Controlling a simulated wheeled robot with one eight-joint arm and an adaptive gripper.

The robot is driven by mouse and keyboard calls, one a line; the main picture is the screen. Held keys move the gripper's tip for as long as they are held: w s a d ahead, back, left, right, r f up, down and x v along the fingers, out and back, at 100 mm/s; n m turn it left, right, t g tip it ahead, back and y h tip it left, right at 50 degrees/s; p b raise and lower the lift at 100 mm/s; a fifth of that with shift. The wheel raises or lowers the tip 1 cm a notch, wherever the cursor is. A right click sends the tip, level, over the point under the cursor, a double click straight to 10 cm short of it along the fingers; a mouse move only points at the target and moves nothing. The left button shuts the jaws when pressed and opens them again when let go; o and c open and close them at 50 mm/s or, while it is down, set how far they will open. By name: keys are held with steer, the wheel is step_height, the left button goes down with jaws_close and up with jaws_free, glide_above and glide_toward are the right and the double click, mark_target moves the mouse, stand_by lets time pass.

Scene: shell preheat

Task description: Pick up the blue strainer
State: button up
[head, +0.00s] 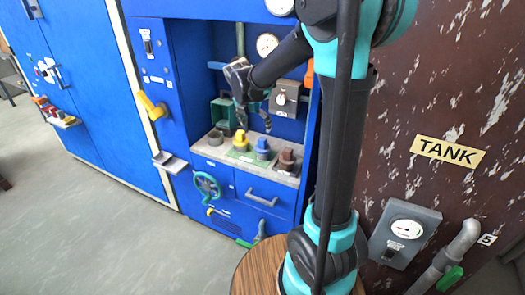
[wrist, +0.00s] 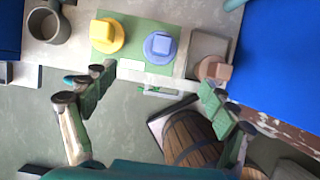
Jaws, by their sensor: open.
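The blue strainer (head: 262,149) stands on the work shelf, between a yellow one and a brown one. In the wrist view the blue strainer (wrist: 159,46) is a round flanged piece with a square top, on a green mat (wrist: 133,68). My gripper (head: 255,123) is open and empty above the shelf in the head view. In the wrist view the open gripper (wrist: 157,82) has its fingers spread to either side, and the strainer shows beyond the fingertips, between them and apart from both.
The yellow piece (wrist: 107,35) and the brown piece (wrist: 212,70) flank the blue one closely. A grey cup (wrist: 47,25) stands farther left. Blue cabinet walls (head: 182,75) enclose the recess, with a grey gauge box (head: 286,98) at its back. A drawer handle (head: 262,197) juts out below.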

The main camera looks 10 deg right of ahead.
mark_target(261, 140)
steer(key=x, duration=0.8)
steer(key=shift+w+f, duration=0.1)
steer(key=shift+f, duration=0.15)
steer(key=shift+x, duration=2.85)
steer(key=shift+w+d, duration=0.1)
steer(key=shift+d, duration=0.05)
steer(key=shift+c, duration=0.3)
steer(key=c, duration=1.2)
